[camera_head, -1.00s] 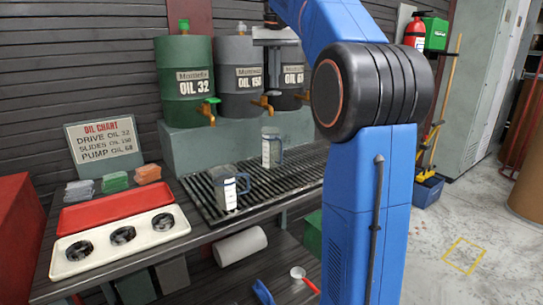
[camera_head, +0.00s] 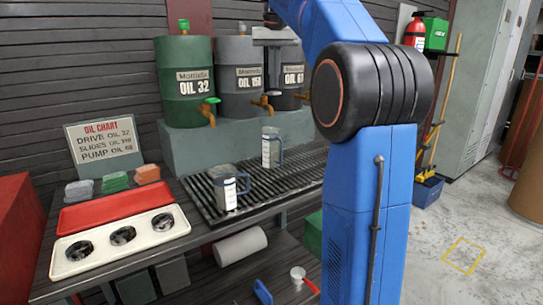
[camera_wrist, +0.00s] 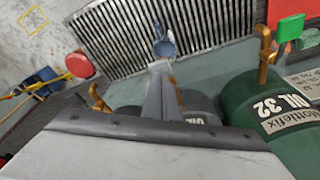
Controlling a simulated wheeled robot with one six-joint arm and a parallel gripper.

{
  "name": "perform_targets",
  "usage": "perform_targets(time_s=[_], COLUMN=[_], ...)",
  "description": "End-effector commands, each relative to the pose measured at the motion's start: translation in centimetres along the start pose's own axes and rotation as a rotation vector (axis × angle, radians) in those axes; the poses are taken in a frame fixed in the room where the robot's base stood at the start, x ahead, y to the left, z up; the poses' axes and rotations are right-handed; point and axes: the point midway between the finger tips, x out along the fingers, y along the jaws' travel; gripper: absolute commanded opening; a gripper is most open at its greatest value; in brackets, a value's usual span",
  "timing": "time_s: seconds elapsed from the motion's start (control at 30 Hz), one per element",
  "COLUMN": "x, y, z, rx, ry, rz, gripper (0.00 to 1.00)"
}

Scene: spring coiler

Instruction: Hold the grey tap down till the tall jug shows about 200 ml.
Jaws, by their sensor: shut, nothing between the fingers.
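The tall jug (camera_head: 271,150), clear with a blue handle, stands upright on the black grating (camera_head: 205,203) below the middle drum's tap. Its liquid level is too small to read. The middle drum's brass tap (camera_head: 265,102) shows in the head view; its lever is hard to make out. My gripper (camera_wrist: 163,72) is shut and empty in the wrist view, covering the area around that tap. Whether it touches the lever cannot be told. A blue-handled jug (camera_wrist: 164,47) shows just past the fingertips. In the head view the fingers are not clearly visible.
A shorter jug (camera_head: 227,188) stands nearer on the grating. The green drum (camera_head: 182,82) with a green-levered tap (camera_head: 209,110) is at left, and another dark drum (camera_head: 291,82) is at right. A cream tray (camera_head: 75,268) and red tray (camera_head: 112,209) lie left.

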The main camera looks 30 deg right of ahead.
Motion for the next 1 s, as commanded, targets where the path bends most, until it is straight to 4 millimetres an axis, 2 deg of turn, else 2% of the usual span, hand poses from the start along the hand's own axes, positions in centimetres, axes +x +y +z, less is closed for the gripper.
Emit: perform_targets(time_s=[0.47, 1.0], x=[0.1, 1.3], y=[0.0, 0.0], z=[0.0, 0.3], rx=[0.000, 0.000], ry=[0.000, 0.000], rz=[0.000, 0.000], gripper=[0.00, 0.00])
